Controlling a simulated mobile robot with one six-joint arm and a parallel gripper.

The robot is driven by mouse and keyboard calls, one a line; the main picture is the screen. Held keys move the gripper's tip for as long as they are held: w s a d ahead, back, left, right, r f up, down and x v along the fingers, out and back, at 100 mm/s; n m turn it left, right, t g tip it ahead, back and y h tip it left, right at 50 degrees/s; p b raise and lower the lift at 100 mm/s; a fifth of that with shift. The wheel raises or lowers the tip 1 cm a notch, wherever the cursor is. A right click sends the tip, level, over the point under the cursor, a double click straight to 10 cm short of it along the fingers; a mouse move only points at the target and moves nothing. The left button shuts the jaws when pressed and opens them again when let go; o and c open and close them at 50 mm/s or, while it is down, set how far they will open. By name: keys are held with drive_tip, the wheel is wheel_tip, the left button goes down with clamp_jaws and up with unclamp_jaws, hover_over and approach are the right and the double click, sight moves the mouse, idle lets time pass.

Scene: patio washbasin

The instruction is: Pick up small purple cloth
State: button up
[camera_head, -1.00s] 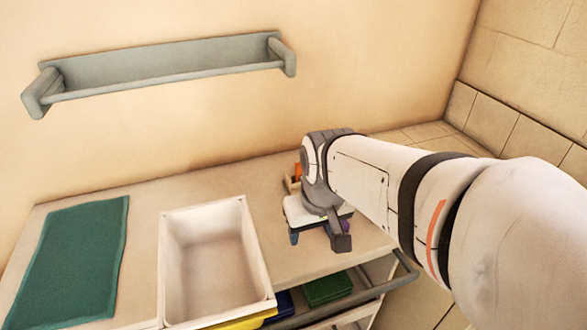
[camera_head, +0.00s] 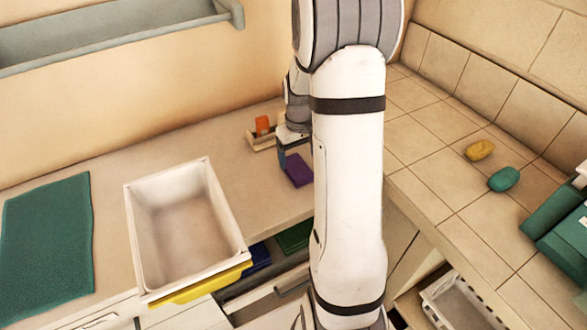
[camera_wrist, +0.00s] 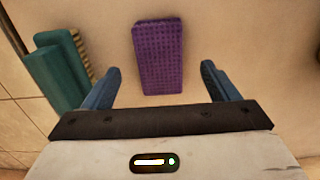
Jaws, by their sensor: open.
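The small purple cloth (camera_head: 298,169) lies flat on the beige counter, right of the white basin in the head view. In the wrist view the purple cloth (camera_wrist: 158,57) is a textured rectangle, centred between and a little beyond the blue fingertips. My gripper (camera_wrist: 160,70) is open, one finger on each side, with nothing held. In the head view my gripper (camera_head: 284,152) hangs just behind and left of the cloth, partly hidden by my arm. I cannot tell its exact height above the counter.
A white basin (camera_head: 187,227) and a teal mat (camera_head: 47,236) are to the left. A small wooden tray (camera_head: 258,141) with an orange item (camera_head: 263,125) stands behind the gripper. Yellow (camera_head: 480,150) and green (camera_head: 504,179) lumps lie on tiles.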

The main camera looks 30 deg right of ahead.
sight(300, 170)
drive_tip(key=f, duration=0.3)
drive_tip(key=f+p, duration=0.1)
drive_tip(key=f, duration=0.1)
drive_tip(key=shift+s+f, duration=0.35)
drive_tip(key=c, duration=1.1)
